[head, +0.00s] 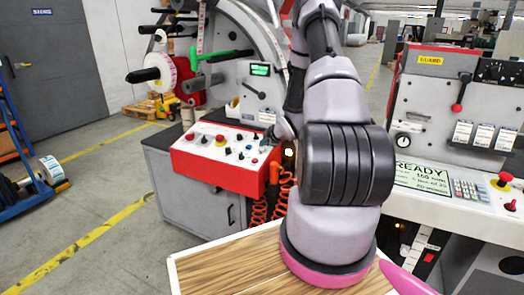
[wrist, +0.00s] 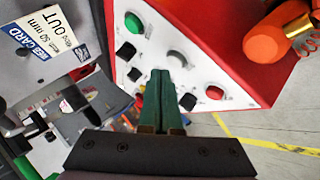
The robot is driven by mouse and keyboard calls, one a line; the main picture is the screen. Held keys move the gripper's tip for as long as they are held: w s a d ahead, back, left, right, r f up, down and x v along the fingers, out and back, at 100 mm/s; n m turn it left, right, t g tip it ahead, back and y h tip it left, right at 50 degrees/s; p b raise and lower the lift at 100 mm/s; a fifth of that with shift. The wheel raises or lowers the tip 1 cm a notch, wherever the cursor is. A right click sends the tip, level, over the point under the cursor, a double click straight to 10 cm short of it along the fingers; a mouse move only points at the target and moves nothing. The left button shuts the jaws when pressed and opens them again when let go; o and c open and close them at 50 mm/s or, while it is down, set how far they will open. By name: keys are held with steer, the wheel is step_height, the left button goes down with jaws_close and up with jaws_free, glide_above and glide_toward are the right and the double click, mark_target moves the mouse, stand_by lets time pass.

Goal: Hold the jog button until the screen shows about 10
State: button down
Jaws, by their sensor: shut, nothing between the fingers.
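The red-and-white control panel (head: 222,150) stands left of my arm, with several small buttons and knobs on its top. In the wrist view the panel face (wrist: 150,45) shows a green button (wrist: 133,23), black buttons (wrist: 126,51), a grey round knob (wrist: 176,60) and a dark-red button (wrist: 214,92). I cannot tell which one is the jog button. My gripper (wrist: 160,75) is shut and empty, its green fingertips over the panel's middle; contact cannot be told. A small green-lit screen (head: 260,70) is on the rewinder behind; its digits are too small to read.
An orange knob (wrist: 268,43) with coiled hoses is beside the panel. A machine at right has a READY screen (head: 423,178) and keypad. A wooden-topped table (head: 225,270) is in front. Open floor with yellow lines (head: 80,240) lies at left.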

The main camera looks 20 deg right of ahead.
steer(key=shift+d+f, duration=0.1)
steer(key=shift+f, duration=0.35)
